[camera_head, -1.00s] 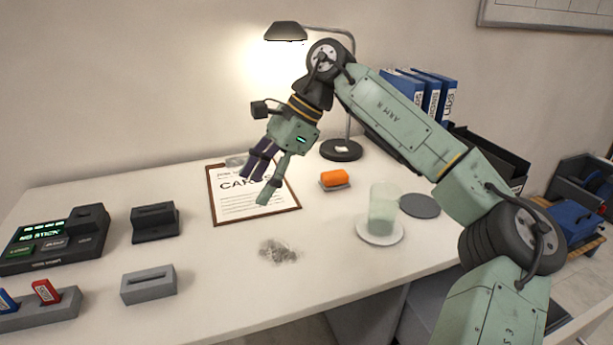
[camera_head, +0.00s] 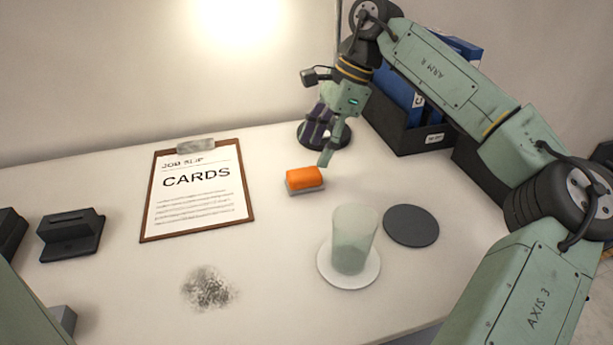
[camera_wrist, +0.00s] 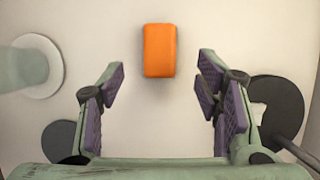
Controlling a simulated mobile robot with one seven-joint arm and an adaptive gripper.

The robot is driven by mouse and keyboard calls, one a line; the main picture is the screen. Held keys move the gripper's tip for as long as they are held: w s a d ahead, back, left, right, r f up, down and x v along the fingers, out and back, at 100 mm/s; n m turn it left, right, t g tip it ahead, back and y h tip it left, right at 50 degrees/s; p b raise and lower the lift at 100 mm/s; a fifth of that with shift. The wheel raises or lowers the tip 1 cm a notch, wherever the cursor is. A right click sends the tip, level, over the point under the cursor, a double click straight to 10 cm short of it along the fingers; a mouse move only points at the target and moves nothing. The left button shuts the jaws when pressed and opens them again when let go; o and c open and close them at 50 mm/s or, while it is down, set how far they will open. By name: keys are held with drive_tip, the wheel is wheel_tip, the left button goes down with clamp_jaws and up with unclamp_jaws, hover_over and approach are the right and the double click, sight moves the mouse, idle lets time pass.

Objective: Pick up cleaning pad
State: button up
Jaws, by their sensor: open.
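The cleaning pad looks like an orange block (camera_head: 304,178) with a grey underside, lying on the white table right of the clipboard. In the wrist view the orange pad (camera_wrist: 159,50) is centred ahead of the fingers, beyond their tips. My gripper (camera_head: 318,140) is open and empty, above the table and just behind and to the right of the pad in the head view. Its purple-padded fingers (camera_wrist: 160,82) are spread wider than the pad and do not touch it.
A frosted cup (camera_head: 354,240) stands on a white saucer (camera_head: 349,281) in front of the pad, beside a dark round disc (camera_head: 411,226). The lamp base (camera_head: 311,131) is close behind my gripper. A clipboard (camera_head: 198,192) lies left, with a grey smudge (camera_head: 209,288) in front.

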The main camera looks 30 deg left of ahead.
sight(306, 172)
drive_tip(key=x, duration=0.6)
drive_tip(key=shift+s+f, duration=0.15)
drive_tip(key=shift+f, duration=0.1)
drive_tip(key=shift+c, duration=0.2)
drive_tip(key=c, duration=1.2)
